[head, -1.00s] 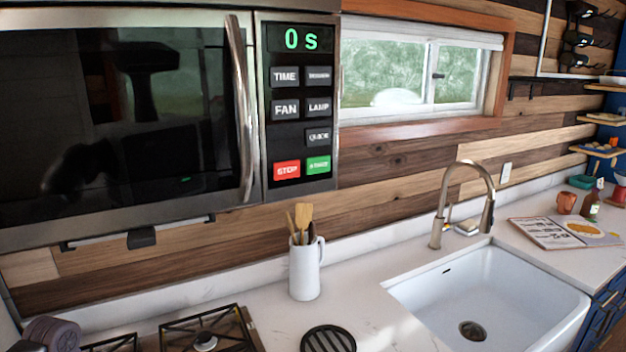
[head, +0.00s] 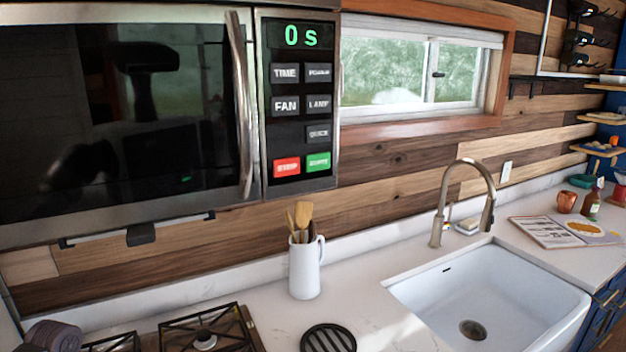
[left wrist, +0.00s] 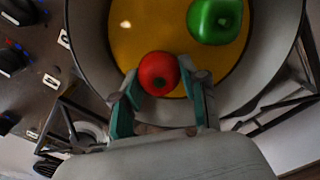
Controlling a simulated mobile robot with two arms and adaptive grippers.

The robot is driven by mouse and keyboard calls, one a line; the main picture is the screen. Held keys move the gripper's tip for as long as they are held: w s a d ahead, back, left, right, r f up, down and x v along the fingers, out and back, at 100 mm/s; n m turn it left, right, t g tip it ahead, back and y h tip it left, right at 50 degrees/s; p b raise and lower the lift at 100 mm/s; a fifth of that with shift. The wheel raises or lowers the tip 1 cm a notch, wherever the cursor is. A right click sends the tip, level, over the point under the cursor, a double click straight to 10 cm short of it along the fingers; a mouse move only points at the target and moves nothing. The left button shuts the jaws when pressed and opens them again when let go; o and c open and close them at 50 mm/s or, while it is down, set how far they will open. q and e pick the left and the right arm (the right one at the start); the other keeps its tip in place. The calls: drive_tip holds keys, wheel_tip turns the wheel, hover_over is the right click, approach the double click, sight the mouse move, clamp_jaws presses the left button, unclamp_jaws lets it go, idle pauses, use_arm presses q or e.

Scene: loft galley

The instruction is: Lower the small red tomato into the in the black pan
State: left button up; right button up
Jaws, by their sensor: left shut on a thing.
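In the left wrist view, my left gripper (left wrist: 160,99) has its two green-sided fingers closed on a small red tomato (left wrist: 158,73). The tomato is over the near inner edge of a wide round pan (left wrist: 90,42) with a grey wall and a yellow-orange inside. I cannot tell whether the tomato touches the pan's bottom. A green bell pepper (left wrist: 214,20) is in the pan, right of and beyond the tomato. The pan, tomato and left gripper's fingers do not show in the head view. My right gripper is not in view.
Stove grates (head: 203,341) are at the lower left of the head view, and stove knobs (left wrist: 14,58) are left of the pan. A white utensil jug (head: 305,270), a black round trivet (head: 328,340) and the sink (head: 478,298) are farther right. The microwave (head: 110,110) hangs above.

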use_arm(q)
drive_tip(key=shift+f, duration=0.45)
idle(0.3)
drive_tip(key=o, duration=1.1)
drive_tip(key=shift+o, duration=0.2)
drive_tip(key=shift+r, duration=0.1)
